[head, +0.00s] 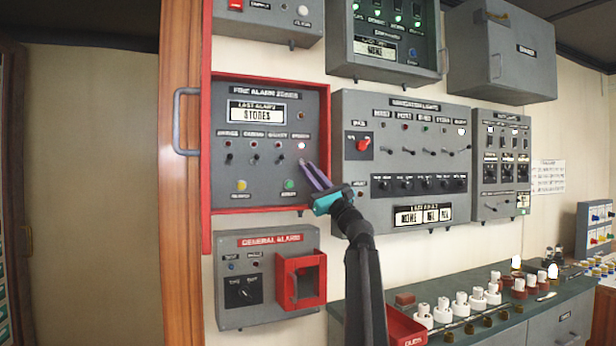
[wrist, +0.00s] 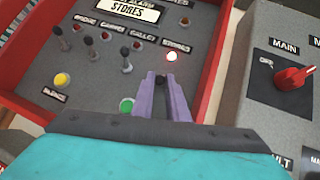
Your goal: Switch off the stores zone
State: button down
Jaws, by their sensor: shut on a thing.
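The fire alarm zones panel (head: 222,170) is a grey box in a red frame on the wall. Its display (head: 264,112) reads "STORES". The neighbouring switches, such as the galley switch (wrist: 126,59), stand free to the left.
A yellow button (head: 241,185) and a green button (head: 289,184) sit below the switches. The red frame edge (wrist: 203,70) is close right of my fingers. The navigation lights panel (head: 408,115) is to the right, the general alarm box (head: 236,263) below.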

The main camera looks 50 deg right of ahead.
jog(key=c, duration=1.7)
grip_release()
jog(key=shift+c, duration=0.2)
jog(key=shift+f, duration=0.1)
jog(key=v, duration=1.3)
jog(key=shift+s+f, duration=0.25)
jog(key=shift+s, duration=0.05)
